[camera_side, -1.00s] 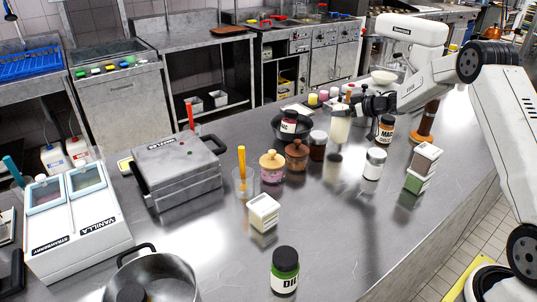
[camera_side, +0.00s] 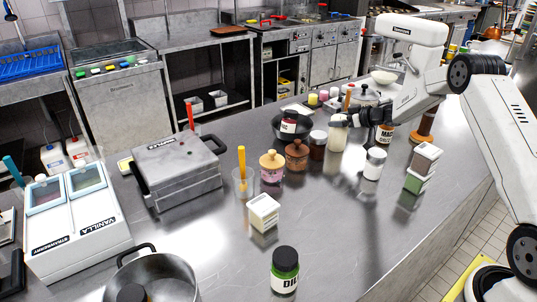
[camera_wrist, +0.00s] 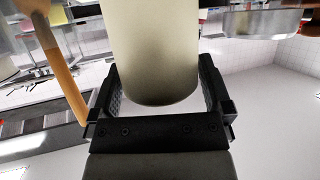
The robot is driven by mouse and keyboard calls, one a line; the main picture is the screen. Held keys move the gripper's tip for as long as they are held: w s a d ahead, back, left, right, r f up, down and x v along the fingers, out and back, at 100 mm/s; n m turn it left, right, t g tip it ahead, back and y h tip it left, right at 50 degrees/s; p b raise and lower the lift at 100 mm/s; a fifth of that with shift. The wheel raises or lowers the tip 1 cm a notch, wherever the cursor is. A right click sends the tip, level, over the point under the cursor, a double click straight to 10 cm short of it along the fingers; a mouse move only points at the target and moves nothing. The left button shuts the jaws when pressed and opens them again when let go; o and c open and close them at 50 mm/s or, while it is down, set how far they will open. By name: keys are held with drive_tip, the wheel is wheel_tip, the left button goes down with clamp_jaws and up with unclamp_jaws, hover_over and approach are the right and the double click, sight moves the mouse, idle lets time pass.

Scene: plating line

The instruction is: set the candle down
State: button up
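The candle (camera_side: 337,138) is a pale cream cylinder, upright among the jars near the back of the steel counter. My gripper (camera_side: 351,119) reaches it from the right, at its upper part. In the wrist view the candle (camera_wrist: 155,55) fills the space between my gripper's two black fingers (camera_wrist: 160,95), which lie against its sides. The gripper is shut on it. The candle's base looks at or very close to the counter top (camera_side: 330,215); I cannot tell whether it touches.
A pan (camera_side: 284,127) sits behind left. The front of the counter has free room.

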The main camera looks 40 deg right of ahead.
drive_tip(key=shift+r, duration=0.15)
drive_tip(key=shift+s, duration=0.1)
drive_tip(key=v, duration=1.2)
drive_tip(key=shift+a, duration=0.1)
idle(0.5)
drive_tip(key=a+r+m+g+h, duration=0.25)
drive_tip(key=a+h, duration=0.25)
drive_tip(key=a, duration=0.6)
drive_tip(key=s+a+f+g, duration=0.2)
drive_tip(key=s+a+g, duration=0.2)
drive_tip(key=s+a, duration=0.4)
drive_tip(key=s+a+f+m+g, duration=0.1)
drive_tip(key=s+a+f+g, duration=0.2)
drive_tip(key=s+a, duration=0.6)
drive_tip(key=s, duration=0.5)
drive_tip(key=shift+f+g+y, duration=0.25)
drive_tip(key=shift+g+y, duration=0.1)
drive_tip(key=shift+y, duration=0.05)
drive_tip(key=shift+s+a, duration=0.15)
